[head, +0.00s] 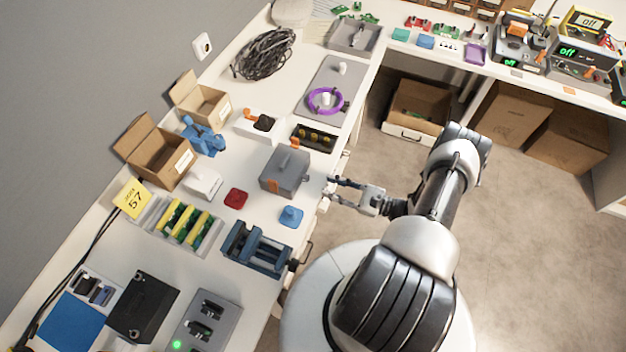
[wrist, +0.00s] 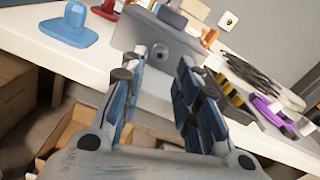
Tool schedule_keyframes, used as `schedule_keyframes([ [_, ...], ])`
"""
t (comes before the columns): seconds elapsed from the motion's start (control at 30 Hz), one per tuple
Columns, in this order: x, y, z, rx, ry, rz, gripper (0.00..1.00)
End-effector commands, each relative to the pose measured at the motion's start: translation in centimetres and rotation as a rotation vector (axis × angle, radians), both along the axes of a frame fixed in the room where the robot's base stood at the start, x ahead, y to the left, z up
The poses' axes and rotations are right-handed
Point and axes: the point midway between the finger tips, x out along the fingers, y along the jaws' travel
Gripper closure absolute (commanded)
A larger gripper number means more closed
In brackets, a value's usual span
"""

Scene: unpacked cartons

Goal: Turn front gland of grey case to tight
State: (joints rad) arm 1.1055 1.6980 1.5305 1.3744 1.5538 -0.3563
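The grey case (head: 284,172) sits near the front edge of the white bench, with a raised part on its lid and an orange piece beside it. My gripper (head: 331,188) is just right of the case, off the bench edge, with its fingers pointing at it. In the wrist view my gripper (wrist: 161,60) is open and empty, its two fingers well apart. The grey case (wrist: 150,36) shows beyond the fingertips, with a small round fitting on its near face. The gripper appears apart from the case. How tight the front gland is cannot be told.
A blue part (head: 291,216) and a red part (head: 236,198) lie near the case. A blue vice (head: 257,248) stands nearer. A black tray with yellow parts (head: 314,137) and a grey board with a purple coil (head: 325,100) lie beyond.

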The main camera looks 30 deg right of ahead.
Motion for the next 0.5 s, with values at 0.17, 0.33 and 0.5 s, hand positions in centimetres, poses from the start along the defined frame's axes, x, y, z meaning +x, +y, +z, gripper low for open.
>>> schedule_keyframes([
  [0.17, 2.8, 2.4, 0.0, 0.001, 0.001, 0.005, 0.71],
  [0.33, 4.5, 3.6, 0.0, 0.0, 0.0, 0.002, 0.71],
  [0.5, 5.2, 4.0, 0.0, 0.0, 0.0, 0.0, 0.71],
])
